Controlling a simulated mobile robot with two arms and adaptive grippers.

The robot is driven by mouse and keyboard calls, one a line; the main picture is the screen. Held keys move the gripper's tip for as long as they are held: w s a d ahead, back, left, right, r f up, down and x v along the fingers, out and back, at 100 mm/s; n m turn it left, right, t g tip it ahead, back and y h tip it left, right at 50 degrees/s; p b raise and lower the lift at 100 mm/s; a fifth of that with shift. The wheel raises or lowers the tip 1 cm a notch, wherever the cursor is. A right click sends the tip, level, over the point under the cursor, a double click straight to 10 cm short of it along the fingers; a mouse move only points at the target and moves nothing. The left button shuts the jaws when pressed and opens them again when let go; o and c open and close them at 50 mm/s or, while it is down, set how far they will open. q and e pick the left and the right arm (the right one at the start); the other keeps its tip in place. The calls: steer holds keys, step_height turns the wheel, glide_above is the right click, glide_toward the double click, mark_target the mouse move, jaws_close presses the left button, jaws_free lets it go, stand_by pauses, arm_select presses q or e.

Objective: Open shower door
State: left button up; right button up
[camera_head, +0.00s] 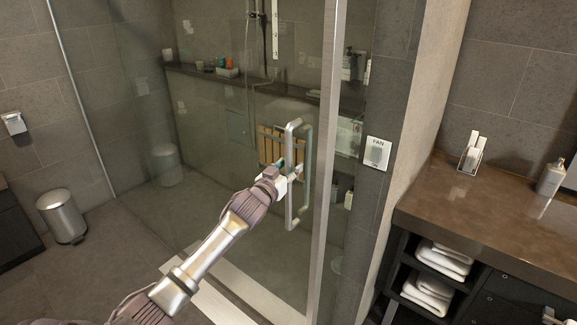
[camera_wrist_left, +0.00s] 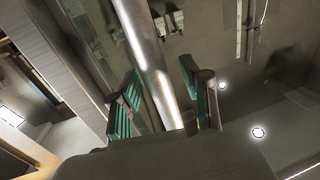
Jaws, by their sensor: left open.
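The glass shower door (camera_head: 215,200) fills the middle of the head view and looks closed. Its vertical metal handle (camera_head: 291,180) is on the right side of the glass. My left arm reaches in from below, and my left gripper (camera_head: 287,174) is at the handle, around mid-height. In the left wrist view the handle bar (camera_wrist_left: 152,65) runs between the two green-padded fingers of the open left gripper (camera_wrist_left: 165,108). Gaps show beside the bar, so the fingers do not clamp it.
A brown vanity counter (camera_head: 480,200) with towels below stands at right. A fan switch plate (camera_head: 377,153) is on the wall right of the door frame. A metal bin (camera_head: 62,216) stands at left.

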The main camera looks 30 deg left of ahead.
arm_select(q)
steer(key=shift+d, duration=0.1)
steer(key=shift+c, duration=0.3)
jaws_close()
